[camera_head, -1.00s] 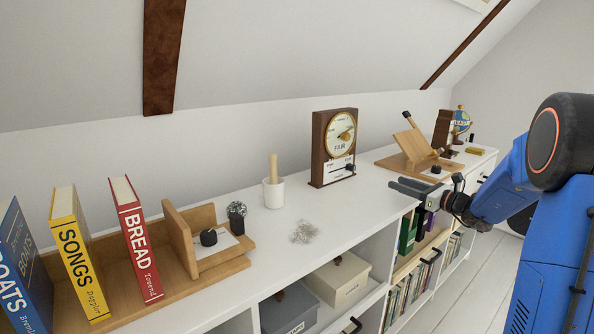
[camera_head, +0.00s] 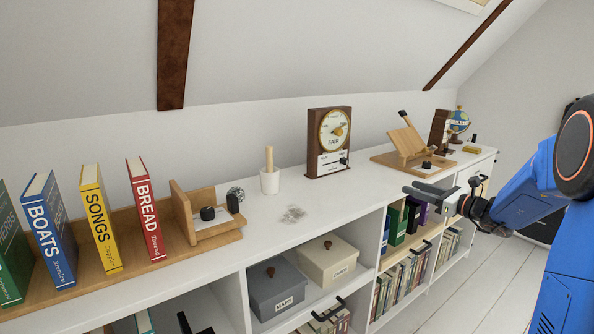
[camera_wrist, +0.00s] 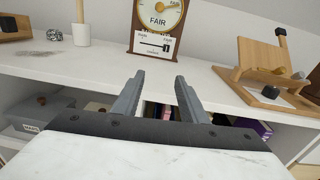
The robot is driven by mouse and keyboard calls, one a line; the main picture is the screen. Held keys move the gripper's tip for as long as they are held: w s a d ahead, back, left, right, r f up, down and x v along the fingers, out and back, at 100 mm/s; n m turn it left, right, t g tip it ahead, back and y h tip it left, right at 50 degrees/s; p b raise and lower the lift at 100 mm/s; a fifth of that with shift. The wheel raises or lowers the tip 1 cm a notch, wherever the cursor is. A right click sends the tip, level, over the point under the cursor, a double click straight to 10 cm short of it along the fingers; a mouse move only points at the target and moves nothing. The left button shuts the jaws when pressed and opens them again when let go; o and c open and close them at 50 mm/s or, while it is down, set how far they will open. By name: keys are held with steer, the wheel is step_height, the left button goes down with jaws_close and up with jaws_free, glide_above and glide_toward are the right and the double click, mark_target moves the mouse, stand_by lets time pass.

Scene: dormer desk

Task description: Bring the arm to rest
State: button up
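My gripper (camera_head: 432,192) hangs in front of the front edge of the white cabinet top, right of the middle in the head view. In the wrist view its two grey fingers (camera_wrist: 158,98) stand apart with nothing between them, so it is open and empty. My blue arm reaches in from the right side of the head view. The gripper points toward the cabinet and touches nothing that I can see.
Grey fuzz (camera_head: 292,214) lies on top. Boxes (camera_head: 327,259) sit on shelves below. White floor (camera_head: 470,287) is clear at right.

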steer(key=s+a+f+n+g+h, duration=0.1)
steer(key=s+a+n+g, duration=0.4)
steer(key=s+a+n, duration=0.5)
steer(key=s+a+f+n+g+h, duration=0.15)
steer(key=s+a+n+g, duration=0.25)
steer(key=s+a, duration=0.7)
steer(key=s+d+f+n+h, duration=0.2)
steer(key=s+d+n, duration=0.1)
steer(key=s, duration=0.6)
steer(key=s+d+f+n+h, duration=0.2)
steer(key=s+n, duration=0.4)
steer(key=s, duration=0.3)
steer(key=s+d+f+n+h, duration=0.3)
steer(key=s+d+n+h, duration=0.1)
steer(key=s, duration=0.5)
steer(key=shift+d+n, duration=0.5)
steer(key=shift+d, duration=0.4)
steer(key=shift+h, duration=0.25)
